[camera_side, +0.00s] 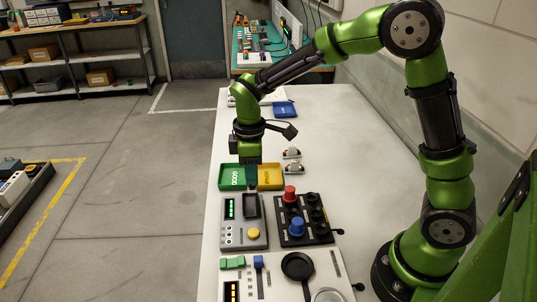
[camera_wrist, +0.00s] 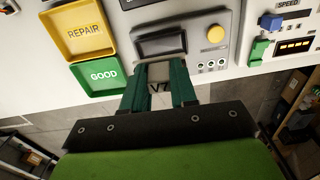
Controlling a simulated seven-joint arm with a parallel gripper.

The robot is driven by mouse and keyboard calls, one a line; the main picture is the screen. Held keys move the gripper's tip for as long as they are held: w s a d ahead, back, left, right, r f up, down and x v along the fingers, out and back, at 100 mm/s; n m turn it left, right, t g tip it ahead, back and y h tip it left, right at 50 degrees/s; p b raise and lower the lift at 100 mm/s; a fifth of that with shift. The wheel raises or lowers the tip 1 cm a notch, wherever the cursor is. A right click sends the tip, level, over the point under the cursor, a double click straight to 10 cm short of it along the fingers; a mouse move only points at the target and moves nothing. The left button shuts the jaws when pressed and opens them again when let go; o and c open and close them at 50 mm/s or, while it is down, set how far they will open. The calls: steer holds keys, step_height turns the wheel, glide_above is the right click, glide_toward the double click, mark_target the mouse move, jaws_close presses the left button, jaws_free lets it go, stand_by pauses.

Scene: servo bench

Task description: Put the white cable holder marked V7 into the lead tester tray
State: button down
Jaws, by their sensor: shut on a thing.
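My gripper (camera_wrist: 160,68) is shut on the white cable holder (camera_wrist: 158,76), whose V7 mark shows between the two green fingers in the wrist view. In the side view my gripper (camera_side: 251,184) hangs by the green bin, behind the tester; the holder cannot be made out there. The lead tester (camera_side: 235,240) is a grey box with a green-lit display and a yellow button. Its dark rectangular tray (camera_side: 251,206) lies just in front of my gripper. In the wrist view the tray (camera_wrist: 163,43) is just beyond the fingertips and looks empty.
The green GOOD bin (camera_side: 230,184) and yellow REPAIR bin (camera_side: 270,184) stand behind the tester. A black panel with red and blue knobs (camera_side: 303,220) stands to its right. Two small white parts (camera_side: 292,167) lie farther back. A black round pan (camera_side: 298,266) is at the front.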

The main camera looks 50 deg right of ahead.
steer(key=shift+w+a, duration=0.2)
steer(key=shift+a, duration=0.1)
steer(key=shift+f, duration=2.6)
steer(key=shift+f, duration=1.1)
stand_by(1.2)
steer(key=c, duration=0.8)
jaws_free()
steer(key=shift+r, duration=2.5)
